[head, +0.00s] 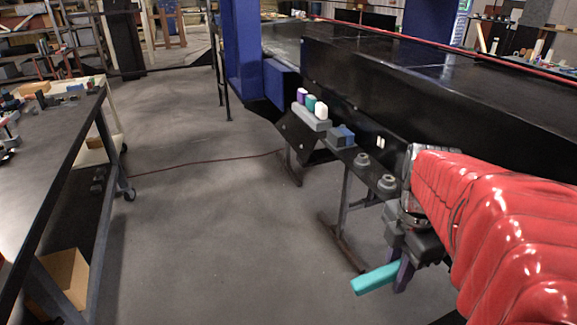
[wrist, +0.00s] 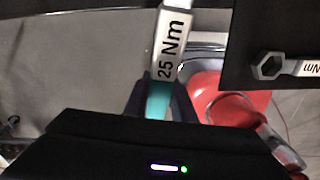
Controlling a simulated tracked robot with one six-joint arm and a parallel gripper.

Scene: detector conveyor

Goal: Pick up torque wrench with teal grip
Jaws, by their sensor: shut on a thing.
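The torque wrench has a teal grip (head: 374,280) that sticks out to the left below my gripper (head: 402,268) in the head view. In the wrist view its pale shaft (wrist: 172,38) reads "25 Nm" and runs up between the fingers. My gripper (wrist: 158,98) is shut on the teal grip there. The wrench's far end is cut off at the top of the wrist view. My red-sleeved arm hides part of the shelf in the head view.
A second wrench (wrist: 275,66) lies on a dark surface at right in the wrist view. A grey holder (head: 308,121) with purple, teal and white pieces stands on the narrow shelf by the black conveyor (head: 430,85). A dark table (head: 45,150) stands left; floor between is clear.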

